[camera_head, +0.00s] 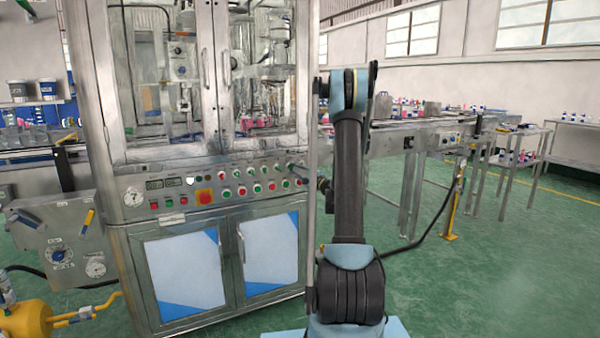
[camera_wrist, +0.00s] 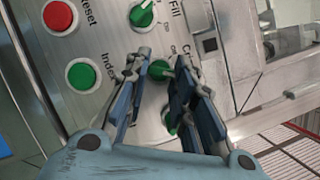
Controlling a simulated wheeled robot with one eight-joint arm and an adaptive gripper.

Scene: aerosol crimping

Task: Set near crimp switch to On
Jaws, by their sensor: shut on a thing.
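The steel control panel (camera_head: 230,184) runs across the front of the cabinet machine. In the wrist view, the near crimp switch (camera_wrist: 160,69) is a green rotary knob beside a partly hidden label starting with C. My gripper (camera_wrist: 162,74) is at the panel with its two fingers closed on this knob. The fingers hide much of the knob and its label, so I cannot tell its setting. In the head view, my gripper is at the right end of the panel, small and mostly hidden by my arm.
The green fill switch (camera_wrist: 143,14) is just above the held knob. The red reset button (camera_wrist: 60,16) and green index button (camera_wrist: 81,75) are to the left. Glass doors (camera_head: 262,70) rise above the panel.

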